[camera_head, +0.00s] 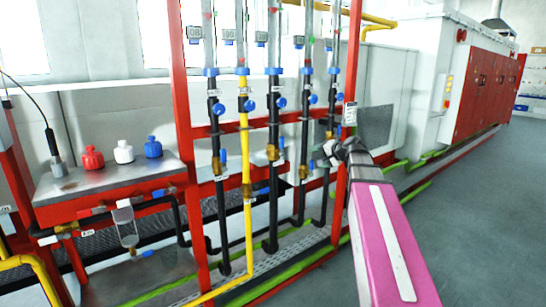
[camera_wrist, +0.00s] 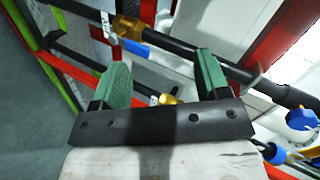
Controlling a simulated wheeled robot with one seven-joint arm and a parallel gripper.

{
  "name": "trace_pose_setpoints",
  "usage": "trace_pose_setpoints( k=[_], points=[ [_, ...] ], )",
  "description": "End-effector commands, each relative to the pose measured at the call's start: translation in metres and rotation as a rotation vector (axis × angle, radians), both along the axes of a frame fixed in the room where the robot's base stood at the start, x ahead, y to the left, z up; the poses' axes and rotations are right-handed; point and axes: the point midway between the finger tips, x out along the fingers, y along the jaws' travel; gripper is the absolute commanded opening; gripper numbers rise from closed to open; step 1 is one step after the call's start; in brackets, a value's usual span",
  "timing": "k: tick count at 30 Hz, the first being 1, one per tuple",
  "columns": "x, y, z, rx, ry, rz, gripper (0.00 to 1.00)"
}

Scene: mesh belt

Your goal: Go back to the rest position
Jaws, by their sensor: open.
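My gripper (camera_wrist: 160,82) shows in the wrist view with its two green finger pads wide apart and nothing between them. Behind the pads run a dark pipe (camera_wrist: 165,42) with brass fittings and a red frame bar. In the head view my gripper (camera_head: 328,152) is small and partly hidden by my wrist, close to the right end of the pipe rack (camera_head: 354,60). My pink arm link reaches up to it from the lower right. I cannot tell from these views whether the fingers touch a pipe or valve.
Vertical pipes with blue valve handles (camera_head: 249,105) fill the red rack. A red, a white and a blue bottle (camera_head: 153,147) stand on a metal-topped bench (camera_head: 80,185) at left. A large white and red machine (camera_head: 480,95) stands at the back right. The grey floor (camera_head: 475,210) at right is clear.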

Motion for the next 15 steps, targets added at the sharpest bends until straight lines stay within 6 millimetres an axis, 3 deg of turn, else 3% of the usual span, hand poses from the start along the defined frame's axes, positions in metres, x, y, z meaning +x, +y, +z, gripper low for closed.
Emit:
trace_pose_setpoints(
  k=[1,6,15],
  points=[
    [-0.012,0.007,-0.029,-0.047,0.038,0.018,0.69],
    [-0.045,0.021,-0.117,-0.222,0.162,0.087,0.69],
    [-0.127,0.033,-0.248,-0.526,0.376,0.243,0.69]
  ],
)
